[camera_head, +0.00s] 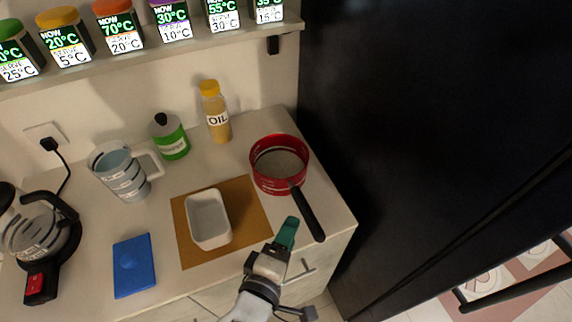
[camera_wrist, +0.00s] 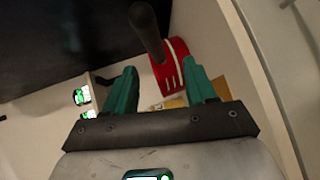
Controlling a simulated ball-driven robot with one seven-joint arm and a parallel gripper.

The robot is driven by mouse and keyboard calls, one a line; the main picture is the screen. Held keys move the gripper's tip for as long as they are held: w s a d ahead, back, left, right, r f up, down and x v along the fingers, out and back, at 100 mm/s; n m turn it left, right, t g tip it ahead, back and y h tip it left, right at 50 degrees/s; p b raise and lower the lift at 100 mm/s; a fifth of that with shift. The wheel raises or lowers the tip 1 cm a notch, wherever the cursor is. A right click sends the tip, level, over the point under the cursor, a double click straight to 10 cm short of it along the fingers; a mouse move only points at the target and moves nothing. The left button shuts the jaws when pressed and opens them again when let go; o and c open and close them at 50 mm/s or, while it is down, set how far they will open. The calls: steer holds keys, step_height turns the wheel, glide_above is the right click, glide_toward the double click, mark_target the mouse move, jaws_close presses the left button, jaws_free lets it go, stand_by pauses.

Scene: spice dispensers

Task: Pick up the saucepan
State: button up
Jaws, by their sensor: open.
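The red saucepan (camera_head: 264,181) stands on the counter near its right end in the head view. Its black handle (camera_head: 308,214) points toward the front right edge. My gripper (camera_head: 285,235) is just left of the handle's end, near the counter's front edge, and apart from the pan as far as I can tell. In the wrist view my gripper (camera_wrist: 162,92) has its two green fingers spread with nothing between their tips. The saucepan (camera_wrist: 172,68) shows beyond the fingers, with the handle (camera_wrist: 147,32) coming up above the gap. The pan's far side is partly hidden by the right finger.
A white dish (camera_head: 225,237) sits on a brown board (camera_head: 258,212) left of the pan. A tall black surface (camera_head: 400,130) rises at the right.

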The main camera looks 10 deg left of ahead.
mark_target(302, 207)
steer(key=x, duration=0.3)
steer(key=shift+w, duration=0.25)
steer(key=x, duration=0.1)
steer(key=p+x, duration=0.1)
steer(key=x, duration=0.1)
steer(key=p+x, duration=0.1)
steer(key=shift+w+d+r, duration=0.15)
steer(key=shift+w+r, duration=0.1)
steer(key=shift+w, duration=0.05)
steer(key=shift+w+d+f, duration=0.1)
steer(key=shift+w+f, duration=0.1)
steer(key=shift+w, duration=0.2)
jaws_close()
steer(key=shift+r, duration=0.1)
